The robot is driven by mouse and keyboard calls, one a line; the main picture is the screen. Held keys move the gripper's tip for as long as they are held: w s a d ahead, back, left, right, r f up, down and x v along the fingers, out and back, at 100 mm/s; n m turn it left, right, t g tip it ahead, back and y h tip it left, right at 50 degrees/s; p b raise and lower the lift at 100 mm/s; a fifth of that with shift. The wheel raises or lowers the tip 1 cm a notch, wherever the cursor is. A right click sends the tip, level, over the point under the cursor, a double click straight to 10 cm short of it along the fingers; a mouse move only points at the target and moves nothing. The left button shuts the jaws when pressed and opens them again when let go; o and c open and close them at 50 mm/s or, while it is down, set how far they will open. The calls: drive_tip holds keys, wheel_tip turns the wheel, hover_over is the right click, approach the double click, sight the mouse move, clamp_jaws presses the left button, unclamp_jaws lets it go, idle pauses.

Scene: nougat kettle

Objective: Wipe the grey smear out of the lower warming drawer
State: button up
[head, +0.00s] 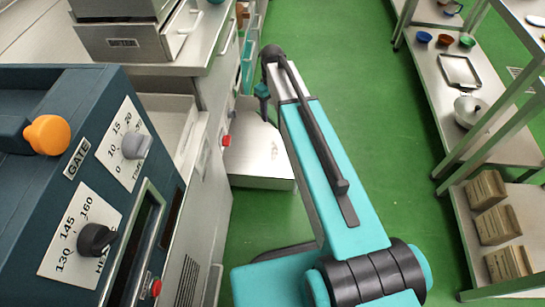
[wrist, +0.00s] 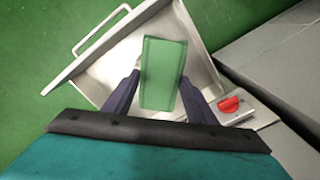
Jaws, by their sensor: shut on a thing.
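The lower warming drawer (head: 250,160) is pulled open from the steel cabinet, low above the green floor. In the wrist view its pale interior, rim (wrist: 195,32) and bar handle (wrist: 100,28) show. My gripper (wrist: 160,82) is shut on a flat green rectangular wiper (wrist: 163,62), which is over the drawer. I cannot tell whether the wiper touches the drawer floor. In the head view my gripper (head: 262,96) is over the drawer's back part, largely hidden by my arm. I cannot make out the grey smear clearly; the wiper and fingers hide part of the drawer.
A red knob (wrist: 229,104) is beside the drawer; a red knob also shows on the cabinet front in the head view (head: 226,141). A blue machine with dials (head: 95,150) stands at the left. Shelving with bowls and boxes (head: 490,190) stands at the right. Green floor between is clear.

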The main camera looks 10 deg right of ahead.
drive_tip(key=b, duration=0.9)
hover_over(272, 164)
wheel_tip(272, 164, down, 27)
drive_tip(key=shift+s+f, duration=0.15)
drive_tip(key=shift+s, duration=0.05)
drive_tip(key=shift+f, duration=0.2)
drive_tip(key=shift+f+b, duration=2.3)
drive_tip(key=shift+f, duration=0.5)
drive_tip(key=shift+f, duration=1)
drive_tip(key=shift+w+d+r+p, duration=0.1)
drive_tip(key=shift+w+d+p, duration=0.15)
drive_tip(key=shift+w, duration=0.45)
drive_tip(key=shift+w+d+p, duration=0.2)
drive_tip(key=shift+w+p, duration=0.05)
drive_tip(key=shift+w, duration=0.4)
drive_tip(key=shift+w+d, duration=0.1)
drive_tip(key=shift+w, duration=0.15)
